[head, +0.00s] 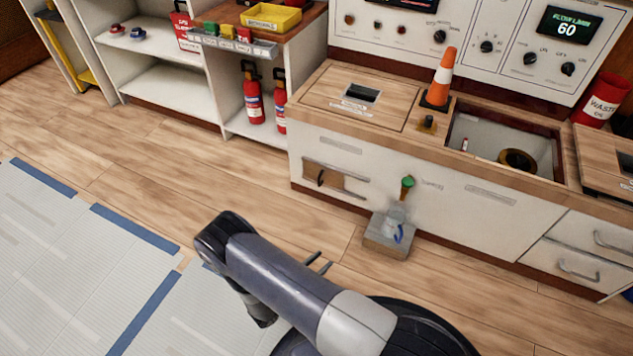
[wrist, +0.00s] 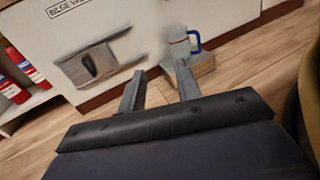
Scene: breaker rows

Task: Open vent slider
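The vent slider (head: 342,182) is a small wooden panel between two grey rails, low on the white cabinet front. It has a dark grip near its left end. In the wrist view the slider (wrist: 98,63) is at upper left, beyond my fingers and apart from them. My gripper (head: 318,263) is in front of the cabinet, below the slider in the head view. In the wrist view my gripper (wrist: 160,88) has its two fingers spread with nothing between them. My arm hides part of the gripper in the head view.
A grey block (head: 388,240) stands on the floor under a green-handled tap (head: 407,185), right of the slider, with a blue-handled jug (head: 397,222) on it. Fire extinguishers (head: 253,100) stand in the shelf to the left. The wooden floor before the slider is clear.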

